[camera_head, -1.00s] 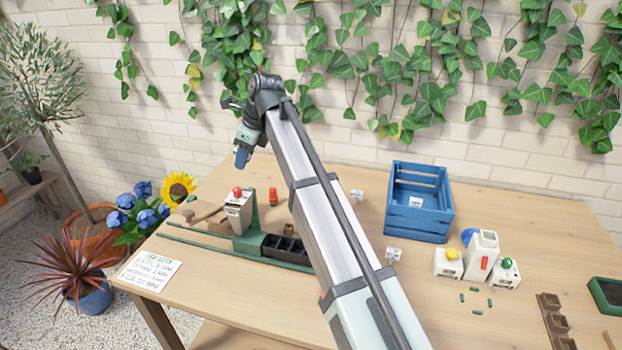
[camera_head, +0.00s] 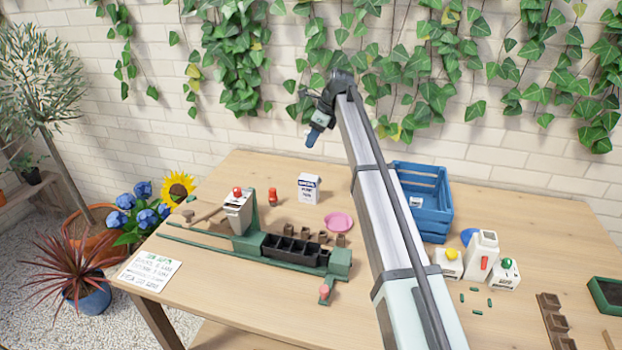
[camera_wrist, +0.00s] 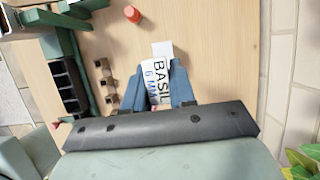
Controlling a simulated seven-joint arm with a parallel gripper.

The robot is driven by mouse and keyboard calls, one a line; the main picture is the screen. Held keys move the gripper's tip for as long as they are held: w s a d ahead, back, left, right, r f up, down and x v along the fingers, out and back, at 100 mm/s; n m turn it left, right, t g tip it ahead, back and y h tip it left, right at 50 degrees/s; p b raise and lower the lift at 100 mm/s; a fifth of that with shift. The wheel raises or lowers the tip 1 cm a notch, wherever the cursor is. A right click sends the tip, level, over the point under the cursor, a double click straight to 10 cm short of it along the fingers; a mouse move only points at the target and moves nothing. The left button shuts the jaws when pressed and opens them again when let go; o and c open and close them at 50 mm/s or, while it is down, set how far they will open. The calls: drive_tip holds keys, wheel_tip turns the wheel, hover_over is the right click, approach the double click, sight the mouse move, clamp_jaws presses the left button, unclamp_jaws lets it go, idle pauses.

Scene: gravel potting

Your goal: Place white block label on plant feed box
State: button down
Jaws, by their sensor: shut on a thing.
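A white block label (camera_wrist: 157,76) with dark lettering that reads "BASIL 6 MM" sits between the blue fingers of my gripper (camera_wrist: 159,68) in the wrist view. The gripper is shut on it. In the head view my gripper (camera_head: 312,139) is high above the back of the table, and the label is not clear there. The white plant feed box (camera_head: 309,188) with blue lettering stands upright on the table below the gripper. In the wrist view, the box (camera_wrist: 162,48) shows as a white patch just beyond the label, partly hidden by it.
The green potting rig (camera_head: 297,249) with a black tray is in front. A blue crate (camera_head: 432,215) is partly behind my arm.

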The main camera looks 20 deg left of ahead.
sight(308, 177)
drive_tip(key=shift+f, duration=5.75)
drive_tip(key=shift+f, duration=0.1)
drive_tip(key=c, duration=0.9)
unclamp_jaws()
drive_tip(key=shift+c, duration=0.2)
drive_tip(key=v, duration=1.2)
